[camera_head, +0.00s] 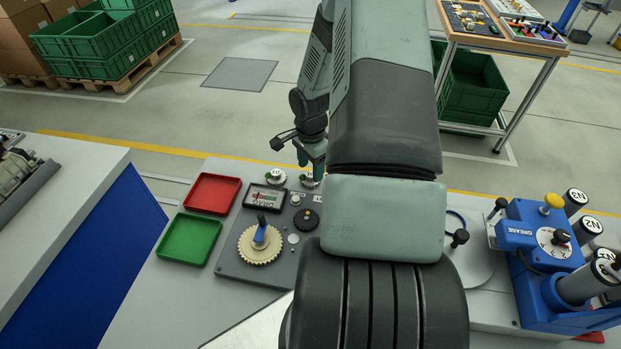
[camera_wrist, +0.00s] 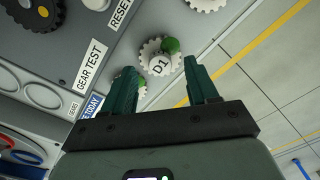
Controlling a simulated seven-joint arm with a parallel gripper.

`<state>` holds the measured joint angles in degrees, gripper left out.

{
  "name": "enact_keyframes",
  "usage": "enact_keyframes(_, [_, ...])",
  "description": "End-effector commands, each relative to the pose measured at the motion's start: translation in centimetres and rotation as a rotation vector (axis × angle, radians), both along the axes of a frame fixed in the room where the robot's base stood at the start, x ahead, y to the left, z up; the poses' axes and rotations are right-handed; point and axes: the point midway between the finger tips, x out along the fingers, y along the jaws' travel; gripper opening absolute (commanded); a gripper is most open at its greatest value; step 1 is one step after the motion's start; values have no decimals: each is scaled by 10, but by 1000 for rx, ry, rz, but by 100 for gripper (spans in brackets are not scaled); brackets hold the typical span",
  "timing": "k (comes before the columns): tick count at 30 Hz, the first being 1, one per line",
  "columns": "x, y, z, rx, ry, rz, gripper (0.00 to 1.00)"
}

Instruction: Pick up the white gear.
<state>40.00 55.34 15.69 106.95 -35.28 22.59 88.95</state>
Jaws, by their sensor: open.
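A pale, whitish gear (camera_wrist: 153,50) shows in the wrist view, with a white hub marked D1 and a green knob on its edge. My gripper (camera_wrist: 159,65) is open and empty; its two green fingers appear on either side of this gear, apart from it. Another pale gear (camera_wrist: 141,91) is partly hidden behind the left finger. A third whitish gear (camera_wrist: 207,3) is cut off at the top edge. In the head view my gripper (camera_head: 313,163) hangs over the far edge of the grey board, near a small pale gear (camera_head: 275,177).
The grey board (camera_head: 236,259) carries a large cream gear (camera_head: 253,252) with a blue handle and a dark gear (camera_head: 300,219). Red (camera_head: 212,193) and green (camera_head: 189,239) trays lie left. A blue grease device (camera_head: 530,225) stands right.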

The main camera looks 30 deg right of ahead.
Motion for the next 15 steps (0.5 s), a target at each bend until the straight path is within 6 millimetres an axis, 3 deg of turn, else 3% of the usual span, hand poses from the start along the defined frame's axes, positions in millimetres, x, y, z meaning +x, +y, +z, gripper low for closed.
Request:
enact_keyframes(4, [0, 0, -17, 0, 0, 1, 58])
enact_keyframes(12, [0, 0, -20, -1, -1, 1, 58])
enact_keyframes(15, [0, 0, -20, -1, 0, 1, 43])
